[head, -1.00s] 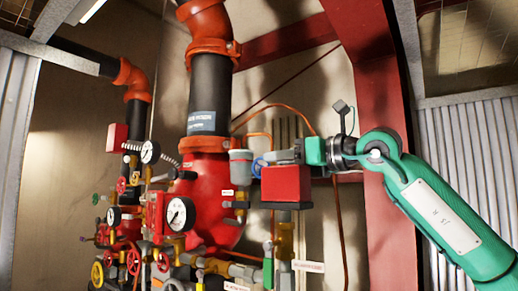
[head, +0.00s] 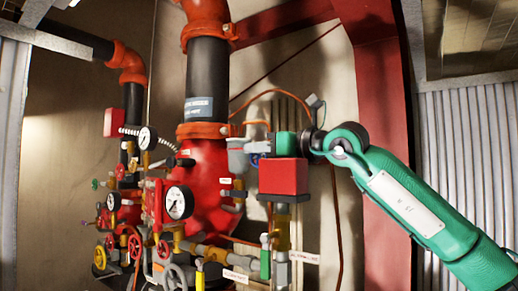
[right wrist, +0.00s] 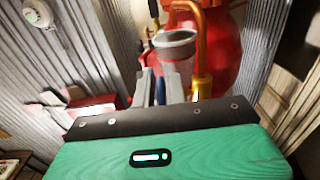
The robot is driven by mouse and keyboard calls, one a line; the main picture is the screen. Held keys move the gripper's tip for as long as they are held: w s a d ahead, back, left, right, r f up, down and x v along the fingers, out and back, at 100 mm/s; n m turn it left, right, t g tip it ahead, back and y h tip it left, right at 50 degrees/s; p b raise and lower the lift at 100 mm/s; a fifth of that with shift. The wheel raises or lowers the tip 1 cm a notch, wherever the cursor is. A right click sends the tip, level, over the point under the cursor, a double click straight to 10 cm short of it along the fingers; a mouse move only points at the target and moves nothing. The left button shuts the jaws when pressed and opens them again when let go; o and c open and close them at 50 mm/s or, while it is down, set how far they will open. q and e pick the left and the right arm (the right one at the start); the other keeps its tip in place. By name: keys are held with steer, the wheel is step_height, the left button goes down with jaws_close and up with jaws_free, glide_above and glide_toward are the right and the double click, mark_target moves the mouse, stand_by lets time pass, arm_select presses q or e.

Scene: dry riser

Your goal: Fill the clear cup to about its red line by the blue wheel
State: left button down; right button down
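A greyish, cloudy cup (head: 238,158), seemingly the clear cup, stands on a brass fitting in front of the big red pipe; its round rim (right wrist: 176,38) shows in the right wrist view. Its red line cannot be made out. The blue wheel (head: 255,160) is just right of the cup, mostly covered by my right gripper (head: 262,147). In the right wrist view, the right gripper's grey fingers (right wrist: 160,86) lie either side of a narrow blue part of the wheel (right wrist: 160,91). Whether they press on it is unclear. My left gripper is not in view.
A red box (head: 284,177) sits just below my right gripper. A large gauge (head: 179,202) and several small valve wheels crowd the left. An orange tube (head: 266,93) arches above the gripper. A red steel column (head: 378,110) stands behind my right arm.

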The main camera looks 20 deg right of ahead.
steer(key=shift+w+r+g+p, duration=0.1)
steer(key=shift+r+g+p, duration=0.15)
steer(key=shift+p, duration=0.2)
steer(key=shift+a+g+h+p, duration=0.15)
steer(key=shift+g+h+p, duration=0.45)
steer(key=shift+g+p, duration=0.1)
steer(key=shift+w+a+f+g+h+p, duration=0.15)
steer(key=shift+f+g+h+p, duration=0.1)
steer(key=shift+g+h+p, duration=0.5)
steer(key=c, duration=1.4)
jaws_free()
steer(key=shift+w+f, duration=0.1)
steer(key=shift+c, duration=0.2)
